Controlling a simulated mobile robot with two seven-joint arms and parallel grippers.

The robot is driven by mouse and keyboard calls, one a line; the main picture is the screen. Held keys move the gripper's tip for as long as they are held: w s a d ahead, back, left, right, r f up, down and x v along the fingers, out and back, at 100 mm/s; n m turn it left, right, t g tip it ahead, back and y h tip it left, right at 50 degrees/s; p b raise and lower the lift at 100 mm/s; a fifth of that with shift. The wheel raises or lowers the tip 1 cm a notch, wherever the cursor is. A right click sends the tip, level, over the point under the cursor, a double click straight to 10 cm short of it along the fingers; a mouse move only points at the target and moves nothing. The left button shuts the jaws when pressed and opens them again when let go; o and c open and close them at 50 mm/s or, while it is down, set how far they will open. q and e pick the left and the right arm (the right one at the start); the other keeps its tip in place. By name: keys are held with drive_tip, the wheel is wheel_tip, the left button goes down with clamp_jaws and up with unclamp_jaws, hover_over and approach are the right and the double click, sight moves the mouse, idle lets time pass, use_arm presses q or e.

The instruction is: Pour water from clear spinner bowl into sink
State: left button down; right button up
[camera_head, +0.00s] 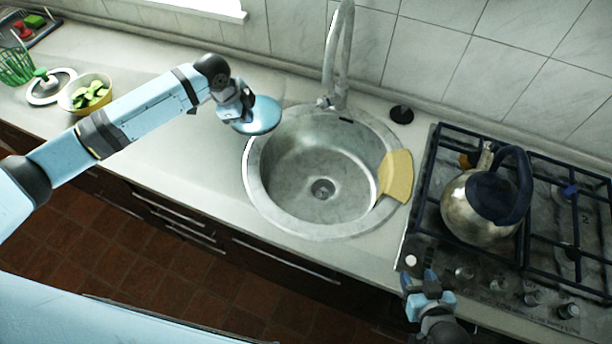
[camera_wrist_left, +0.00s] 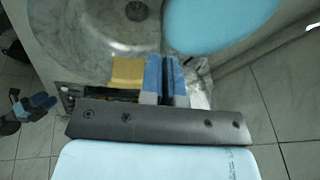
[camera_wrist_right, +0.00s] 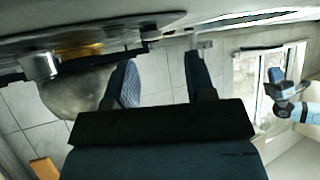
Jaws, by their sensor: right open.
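A light blue round thing (camera_head: 262,116), apparently the clear spinner bowl with water, is at the upper left rim of the steel sink (camera_head: 254,190).
The tap (camera_head: 340,50) rises behind the sink. A yellow board (camera_head: 397,176) lies on the sink's right rim. A kettle (camera_head: 468,210) stands on the stove (camera_head: 545,235). A bowl of green slices (camera_head: 78,106), a lid (camera_head: 45,95) and a green basket (camera_head: 15,68) stand far left.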

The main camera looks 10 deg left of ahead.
use_arm(q)
drive_tip(key=w+f+m, duration=0.1)
drive_tip(key=f+m, duration=0.1)
drive_tip(key=w+a+f+m+g, duration=0.1)
drive_tip(key=f+m, duration=0.1)
drive_tip(key=a+f+m, duration=0.1)
drive_tip(key=f+m, duration=0.1)
drive_tip(key=shift+w+a+f+m+g+h+b, duration=0.15)
drive_tip(key=shift+w+f+m+g+h+b, duration=0.15)
drive_tip(key=shift+w+h, duration=0.1)
use_arm(e)
drive_tip(key=shift+a+f, duration=0.15)
use_arm(q)
drive_tip(key=shift+w+a+f+m, duration=0.1)
drive_tip(key=shift+a+f+m, duration=0.15)
drive_tip(key=shift+f+m, duration=0.4)
drive_tip(key=shift+r, duration=0.1)
